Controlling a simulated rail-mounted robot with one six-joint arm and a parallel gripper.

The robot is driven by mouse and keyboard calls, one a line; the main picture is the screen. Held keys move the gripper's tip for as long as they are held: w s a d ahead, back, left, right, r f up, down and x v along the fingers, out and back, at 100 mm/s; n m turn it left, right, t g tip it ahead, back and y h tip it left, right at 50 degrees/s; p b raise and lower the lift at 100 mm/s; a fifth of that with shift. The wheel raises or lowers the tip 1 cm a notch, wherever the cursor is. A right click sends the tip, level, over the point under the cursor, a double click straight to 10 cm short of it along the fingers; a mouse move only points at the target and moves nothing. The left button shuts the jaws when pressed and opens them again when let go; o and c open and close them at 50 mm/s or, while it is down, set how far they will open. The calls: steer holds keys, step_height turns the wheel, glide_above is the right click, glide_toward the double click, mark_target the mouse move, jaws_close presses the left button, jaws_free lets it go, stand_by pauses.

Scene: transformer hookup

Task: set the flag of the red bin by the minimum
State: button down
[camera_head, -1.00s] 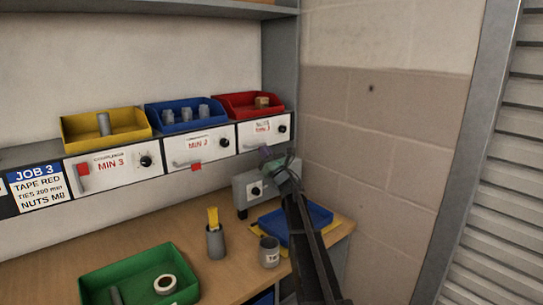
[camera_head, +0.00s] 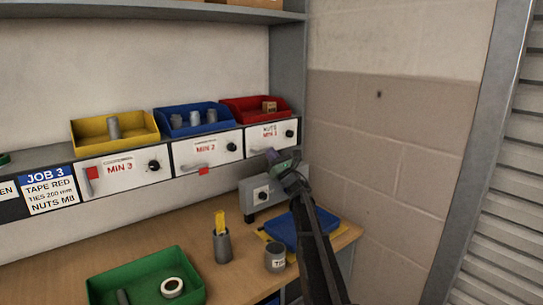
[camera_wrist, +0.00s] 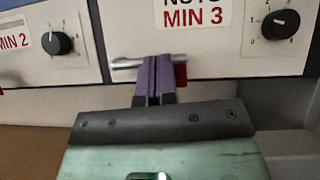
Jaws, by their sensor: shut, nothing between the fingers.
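The red bin (camera_head: 240,108) stands at the right end of the shelf and holds a small tan block (camera_head: 269,106). The white panel under it reads "NUTS MIN 3" in the wrist view (camera_wrist: 193,17) and has a black knob (camera_wrist: 281,23). A grey lever (camera_wrist: 126,63) lies roughly level below the label. A red tab (camera_wrist: 181,75) shows at its right; the middle is hidden by my fingers. My gripper (camera_wrist: 154,75) is shut and empty, its purple fingertips in front of the lever. Contact cannot be told. It also shows in the head view (camera_head: 271,154).
The yellow bin (camera_head: 88,131) holds one grey cylinder and its panel's red tab stands up. The blue bin (camera_head: 180,129) holds several cylinders and its red tab hangs down. A grey box (camera_head: 262,193), blue tray (camera_head: 291,237), cups and green tray (camera_head: 100,288) are on the bench below.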

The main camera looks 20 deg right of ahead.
steer(key=shift+r, duration=0.1)
steer(key=a+r+n+g+y+p, duration=0.2)
steer(key=a+r+n+y+p, duration=0.1)
steer(key=r+n+p, duration=0.3)
steer(key=shift+s+a+y+p, duration=0.15)
steer(key=shift+s+y+p, duration=0.25)
steer(key=shift+y, duration=0.2)
stand_by(0.6)
stand_by(0.5)
